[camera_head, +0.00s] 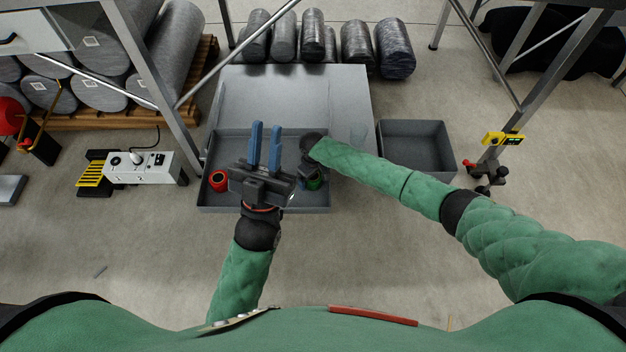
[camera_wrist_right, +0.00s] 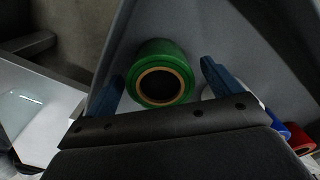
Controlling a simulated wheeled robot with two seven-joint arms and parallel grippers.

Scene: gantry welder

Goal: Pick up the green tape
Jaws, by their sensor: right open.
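The green tape (camera_wrist_right: 160,74) is a roll with a tan core. In the right wrist view it lies against a grey tray surface, between and just beyond the two blue fingers of my open right gripper (camera_wrist_right: 165,88). In the head view only a small part of the green tape (camera_head: 315,184) shows below my right wrist, and the right fingers are hidden. My left gripper (camera_head: 265,145) has its two blue fingers apart and empty, above the left part of the grey tray (camera_head: 225,143).
A red tape roll (camera_head: 219,180) lies in the tray's left part. Blue and red rolls (camera_wrist_right: 299,140) show at the lower right of the wrist view. An empty grey bin (camera_head: 415,145) stands right of the tray. Metal frame legs (camera_head: 160,95) rise on both sides.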

